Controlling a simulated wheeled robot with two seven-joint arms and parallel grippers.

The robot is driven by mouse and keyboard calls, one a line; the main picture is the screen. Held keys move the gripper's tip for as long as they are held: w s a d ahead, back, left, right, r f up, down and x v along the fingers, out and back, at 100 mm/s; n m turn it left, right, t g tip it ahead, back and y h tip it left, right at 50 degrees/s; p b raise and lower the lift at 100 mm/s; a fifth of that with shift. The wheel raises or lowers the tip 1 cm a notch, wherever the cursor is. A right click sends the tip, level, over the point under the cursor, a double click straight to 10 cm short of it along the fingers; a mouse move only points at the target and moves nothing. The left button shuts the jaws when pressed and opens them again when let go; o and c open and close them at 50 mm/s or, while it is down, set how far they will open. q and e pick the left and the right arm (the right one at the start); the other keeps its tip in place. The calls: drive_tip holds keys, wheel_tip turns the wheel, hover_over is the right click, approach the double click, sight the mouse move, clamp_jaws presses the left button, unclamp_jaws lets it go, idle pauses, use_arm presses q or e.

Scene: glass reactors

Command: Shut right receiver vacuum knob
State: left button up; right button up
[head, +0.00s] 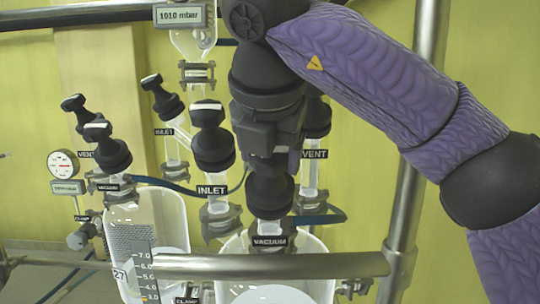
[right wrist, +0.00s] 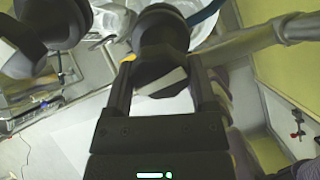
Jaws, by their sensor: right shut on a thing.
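The right receiver's vacuum knob (head: 271,194) is a black knob above the label VACUUM on the right glass receiver (head: 300,252). In the right wrist view the black knob (right wrist: 163,48), with a white bar on its face, sits between the two fingers. My right gripper (head: 272,160) comes down on the knob from above and hides its top in the head view. My right gripper (right wrist: 163,85) is shut on the knob. The turn angle of the knob is hard to tell. My left gripper is not in view.
The inlet knob (head: 212,140) stands close left of my gripper, and the vent knob (head: 317,118) close right behind it. A steel rail (head: 270,266) crosses in front, joined to an upright post (head: 408,200) at right. The left receiver (head: 150,225) stands at left.

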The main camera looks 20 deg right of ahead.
drive_tip(key=shift+m, duration=0.3)
idle(0.4)
drive_tip(key=o, duration=1.1)
drive_tip(key=shift+c, duration=0.2)
drive_tip(key=shift+o, duration=0.5)
drive_tip(key=shift+s+r, duration=0.15)
drive_tip(key=shift+r, duration=0.15)
drive_tip(key=p+v, duration=0.2)
drive_tip(key=v, duration=0.7)
drive_tip(key=shift+a+r, duration=0.1)
drive_tip(key=shift+a, duration=0.05)
